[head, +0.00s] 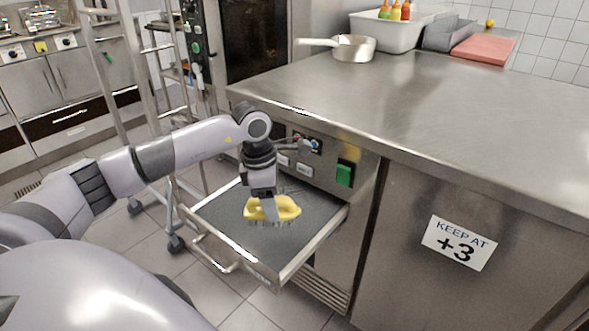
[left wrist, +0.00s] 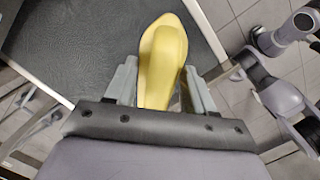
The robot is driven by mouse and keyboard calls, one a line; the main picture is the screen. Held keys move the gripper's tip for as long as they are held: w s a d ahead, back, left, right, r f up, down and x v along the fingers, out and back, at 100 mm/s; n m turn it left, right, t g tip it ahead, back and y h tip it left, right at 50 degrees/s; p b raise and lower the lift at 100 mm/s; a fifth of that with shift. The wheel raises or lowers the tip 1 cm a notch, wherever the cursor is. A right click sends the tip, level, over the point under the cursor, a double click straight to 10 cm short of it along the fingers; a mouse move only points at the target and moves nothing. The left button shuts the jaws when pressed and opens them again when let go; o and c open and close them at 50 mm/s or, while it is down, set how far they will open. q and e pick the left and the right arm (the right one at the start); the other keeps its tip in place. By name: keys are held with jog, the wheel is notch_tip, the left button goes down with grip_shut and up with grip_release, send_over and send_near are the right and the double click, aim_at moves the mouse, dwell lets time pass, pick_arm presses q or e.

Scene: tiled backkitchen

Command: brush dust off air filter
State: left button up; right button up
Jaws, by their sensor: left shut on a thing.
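The air filter (head: 228,222) is a dark grey panel with a light metal frame, in an open pulled-out drawer below the steel counter. A yellow brush (head: 286,208) with dark bristles is at the middle of the filter, bristles down. My left gripper (head: 267,208) points down and is shut on the brush. In the left wrist view the yellow brush (left wrist: 163,65) sits between the two grey fingers, with the dark filter surface (left wrist: 85,45) behind it. I cannot tell how firmly the bristles touch the filter. No dust stands out.
The drawer handle (head: 214,253) sticks out at the front left. A green switch (head: 345,173) and knobs are on the panel above. The steel counter (head: 430,100) holds a pan (head: 354,48) and a white bin (head: 388,32). A wheeled rack (head: 175,243) stands left of the drawer.

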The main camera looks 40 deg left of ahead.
pick_arm(q)
jog(key=shift+r+p, duration=0.9)
jog(key=shift+r, duration=0.7)
